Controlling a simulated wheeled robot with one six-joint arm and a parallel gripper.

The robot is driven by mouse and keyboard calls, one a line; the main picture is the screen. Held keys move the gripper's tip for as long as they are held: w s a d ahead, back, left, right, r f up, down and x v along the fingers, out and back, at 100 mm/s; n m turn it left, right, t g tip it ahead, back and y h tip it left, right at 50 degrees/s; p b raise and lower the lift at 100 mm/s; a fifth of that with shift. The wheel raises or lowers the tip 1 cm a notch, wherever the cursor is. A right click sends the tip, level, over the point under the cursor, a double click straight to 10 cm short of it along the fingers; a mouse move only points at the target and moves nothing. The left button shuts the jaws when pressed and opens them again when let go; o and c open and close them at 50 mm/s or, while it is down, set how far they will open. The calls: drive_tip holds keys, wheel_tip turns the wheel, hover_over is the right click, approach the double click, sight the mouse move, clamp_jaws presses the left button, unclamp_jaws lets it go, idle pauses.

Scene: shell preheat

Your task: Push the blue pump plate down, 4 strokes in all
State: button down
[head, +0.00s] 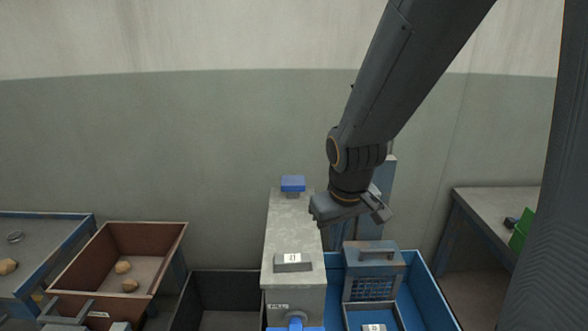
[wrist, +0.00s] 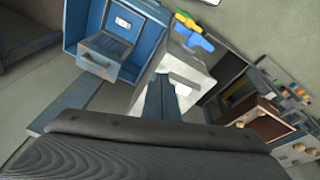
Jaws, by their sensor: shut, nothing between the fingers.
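The blue pump plate (head: 293,184) is a small blue block on a short stem at the far end of the grey cabinet's top (head: 291,225). It stands up clear of the top in the head view. I cannot make it out in the wrist view. My gripper (head: 345,208) is to the right of the plate and nearer to me, apart from it, over the cabinet's right side. In the wrist view its fingers (wrist: 161,98) are together and hold nothing. A white-labelled block (head: 293,262) sits at the cabinet's near end.
A blue handle (head: 296,323) is on the cabinet's front. A blue bin (head: 432,295) with a grey-blue basket unit (head: 374,270) stands right. A grey table (head: 492,208) is far right.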

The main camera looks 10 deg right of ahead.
drive_tip(key=w+d+r+n+t+p, duration=0.15)
drive_tip(key=w+r+n, duration=0.25)
drive_tip(key=w, duration=0.4)
drive_tip(key=n+t, duration=0.5)
drive_tip(key=n, duration=1.5)
hover_over(294, 182)
drive_tip(key=shift+w+a+f+h, duration=0.1)
drive_tip(key=shift+w+f+h, duration=0.1)
drive_tip(key=shift+f+h, duration=0.1)
drive_tip(key=shift+f, duration=0.1)
wheel_tip(294, 182, down, 8)
drive_tip(key=b, duration=1.1)
drive_tip(key=shift+f, duration=0.25)
drive_tip(key=shift+f+b, duration=0.1)
drive_tip(key=shift+b, duration=0.25)
drive_tip(key=shift+f+b, duration=0.35)
drive_tip(key=shift+b, duration=0.1)
